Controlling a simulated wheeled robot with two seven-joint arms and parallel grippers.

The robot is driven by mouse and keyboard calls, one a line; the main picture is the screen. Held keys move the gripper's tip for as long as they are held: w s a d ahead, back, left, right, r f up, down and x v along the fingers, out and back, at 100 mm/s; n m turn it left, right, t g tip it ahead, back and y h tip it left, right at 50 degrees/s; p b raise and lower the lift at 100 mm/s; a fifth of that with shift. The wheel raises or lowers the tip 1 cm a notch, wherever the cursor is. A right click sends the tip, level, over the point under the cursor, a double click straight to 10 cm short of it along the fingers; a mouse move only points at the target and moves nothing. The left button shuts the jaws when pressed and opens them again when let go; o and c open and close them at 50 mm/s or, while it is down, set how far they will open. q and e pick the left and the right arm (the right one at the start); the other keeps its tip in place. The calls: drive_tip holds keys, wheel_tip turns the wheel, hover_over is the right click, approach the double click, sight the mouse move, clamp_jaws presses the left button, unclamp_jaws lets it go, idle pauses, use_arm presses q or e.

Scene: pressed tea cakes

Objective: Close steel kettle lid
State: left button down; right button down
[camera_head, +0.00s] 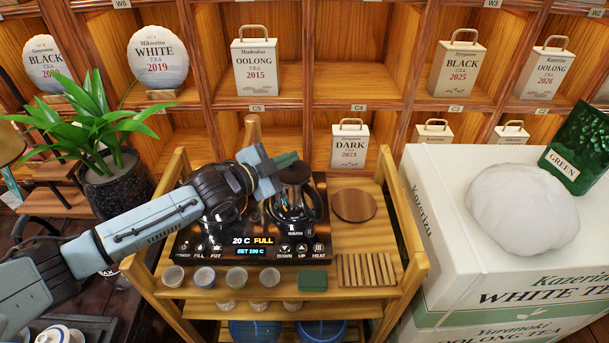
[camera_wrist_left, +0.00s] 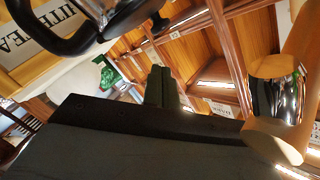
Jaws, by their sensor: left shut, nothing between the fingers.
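The kettle (camera_head: 293,212), dark and shiny with a black handle, stands on the right part of a black control panel (camera_head: 250,250) in the head view. My left gripper (camera_head: 287,160) is shut and empty over the kettle's upper back side, covering part of its top. I cannot tell whether the lid is open or shut, or whether the fingers touch it. In the left wrist view, the gripper's green fingertips (camera_wrist_left: 161,88) are together. A steel vessel (camera_wrist_left: 135,14) with a black handle and small black knob shows at the upper left there.
A second dark pot (camera_head: 224,226) stands left of the kettle, partly under my arm. A round wooden board (camera_head: 354,205), slatted rack (camera_head: 368,270) and several small cups line the wooden cart. A potted plant (camera_head: 115,180) is left; a white box (camera_head: 430,190) is right. Shelves stand behind.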

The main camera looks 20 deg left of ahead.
sight(287, 180)
use_arm(q)
drive_tip(key=shift+r, duration=0.1)
idle(0.4)
drive_tip(key=shift+r+p, duration=0.6)
drive_tip(key=shift+p, duration=0.15)
drive_tip(key=s+a+r+p, duration=0.1)
drive_tip(key=s+a+r, duration=0.3)
drive_tip(key=s+a, duration=0.2)
drive_tip(key=shift+s+r+p, duration=0.15)
drive_tip(key=shift+s+p, duration=0.25)
drive_tip(key=shift+s, duration=0.75)
